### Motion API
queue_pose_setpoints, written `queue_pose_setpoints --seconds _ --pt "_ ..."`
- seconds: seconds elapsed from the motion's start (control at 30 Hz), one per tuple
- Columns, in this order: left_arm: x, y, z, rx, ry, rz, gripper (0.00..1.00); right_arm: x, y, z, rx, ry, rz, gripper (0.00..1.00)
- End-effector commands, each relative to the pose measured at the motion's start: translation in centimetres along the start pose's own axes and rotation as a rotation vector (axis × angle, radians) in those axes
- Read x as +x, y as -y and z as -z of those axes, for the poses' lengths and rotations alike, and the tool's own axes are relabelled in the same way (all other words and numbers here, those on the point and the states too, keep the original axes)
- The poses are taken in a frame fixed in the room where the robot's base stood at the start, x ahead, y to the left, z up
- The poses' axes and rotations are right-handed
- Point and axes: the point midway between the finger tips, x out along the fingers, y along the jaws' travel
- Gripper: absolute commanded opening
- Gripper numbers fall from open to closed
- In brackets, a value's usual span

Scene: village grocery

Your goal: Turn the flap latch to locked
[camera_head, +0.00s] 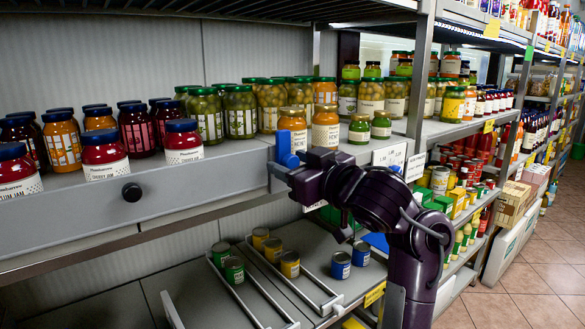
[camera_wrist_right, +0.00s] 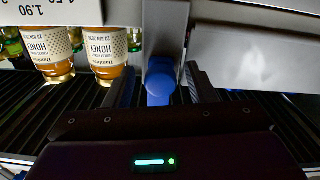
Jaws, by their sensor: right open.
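The blue flap latch (camera_wrist_right: 160,80) hangs from a grey metal post in the right wrist view. My right gripper (camera_wrist_right: 163,86) is open, with one finger on each side of the latch. I cannot tell whether either finger touches it. In the head view, my right gripper (camera_head: 290,160) is at the right end of the long grey flap (camera_head: 205,172) along the shelf front. Blue parts show there, but latch and finger are hard to tell apart. My left gripper is out of view.
Jars with blue lids (camera_head: 103,150) stand behind the flap, and green-lidded jars (camera_head: 240,110) stand farther right. Honey jars (camera_wrist_right: 108,55) are close beside the latch in the wrist view. Price labels (camera_head: 390,155) are right of my gripper. Cans stand on the lower shelf (camera_head: 120,305).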

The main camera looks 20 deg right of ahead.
Motion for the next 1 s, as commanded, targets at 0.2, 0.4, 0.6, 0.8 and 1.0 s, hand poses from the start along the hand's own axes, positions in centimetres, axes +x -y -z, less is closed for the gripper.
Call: queue_pose_setpoints --seconds 0.2,0.4,0.6,0.8,1.0 --pt "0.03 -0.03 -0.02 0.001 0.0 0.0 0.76 0.2 0.03 0.03 0.0 0.0 0.001 0.51" --pt "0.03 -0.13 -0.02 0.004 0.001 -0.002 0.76 0.18 0.03 0.02 0.001 0.0 0.001 0.34" --pt "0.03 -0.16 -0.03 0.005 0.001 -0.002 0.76 0.17 0.03 0.02 0.0 0.0 0.001 0.07" --pt "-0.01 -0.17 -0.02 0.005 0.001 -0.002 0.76 0.17 0.03 0.01 -0.01 0.0 0.001 0.06" --pt "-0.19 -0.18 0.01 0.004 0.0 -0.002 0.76 0.17 -0.02 0.02 -0.075 0.001 0.0 0.06"
